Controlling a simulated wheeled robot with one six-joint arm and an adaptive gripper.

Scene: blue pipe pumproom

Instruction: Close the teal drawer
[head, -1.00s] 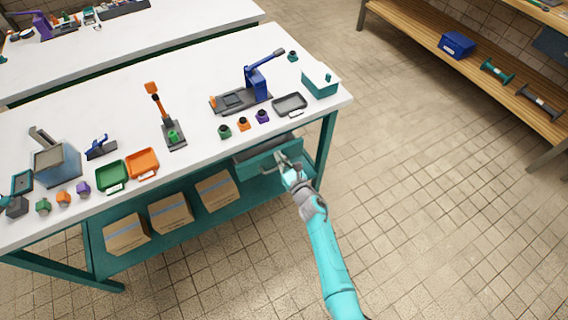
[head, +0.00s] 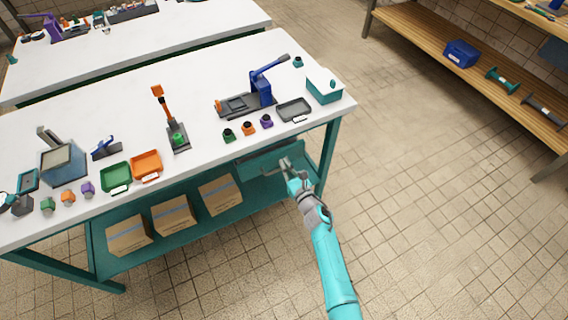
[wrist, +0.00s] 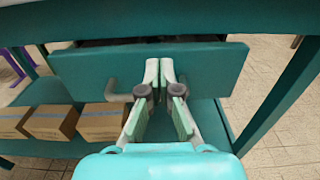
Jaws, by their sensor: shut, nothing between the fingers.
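The teal drawer (head: 256,168) is under the right end of the white workbench. In the wrist view its flat teal front (wrist: 215,68) fills the upper middle, with a dark gap along its top edge below the bench rail. Its grey bar handle (wrist: 114,92) shows left of my fingers; the rest of the handle is hidden behind them. My gripper (head: 286,165) is shut and empty. In the wrist view its fingertips (wrist: 166,68) are at the middle of the drawer front, touching or very near it.
Cardboard boxes (head: 220,194) stand on the lower shelf left of the drawer. A teal table leg (head: 329,152) is close on the right. The benchtop (head: 210,75) holds trays, presses and small coloured parts. The tiled floor (head: 430,210) to the right is clear.

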